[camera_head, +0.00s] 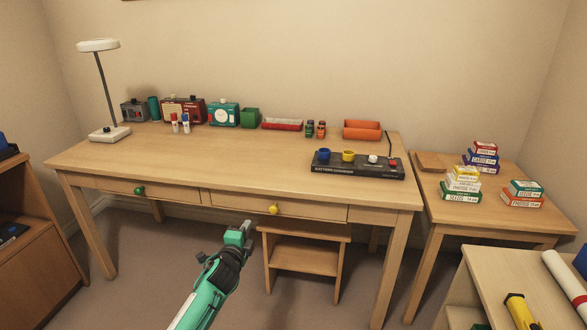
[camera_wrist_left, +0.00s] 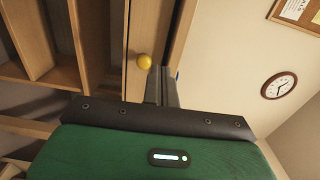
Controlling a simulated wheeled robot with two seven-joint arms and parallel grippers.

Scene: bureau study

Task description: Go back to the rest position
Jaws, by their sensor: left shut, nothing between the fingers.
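My left gripper (camera_head: 246,228) is shut and empty. In the head view it is in front of the desk, a little left of and below the yellow drawer knob (camera_head: 273,209). In the left wrist view the closed fingers (camera_wrist_left: 161,86) point at the desk front, and the yellow knob (camera_wrist_left: 145,61) shows just left of them, apart from them. Both desk drawers look closed. The left drawer has a green knob (camera_head: 139,190). My right gripper is in neither view.
The wooden desk (camera_head: 150,155) carries a lamp (camera_head: 110,132), boxes along the back and a black battery charger (camera_head: 356,170). A stool (camera_head: 304,235) stands under it. Open floor lies at front left.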

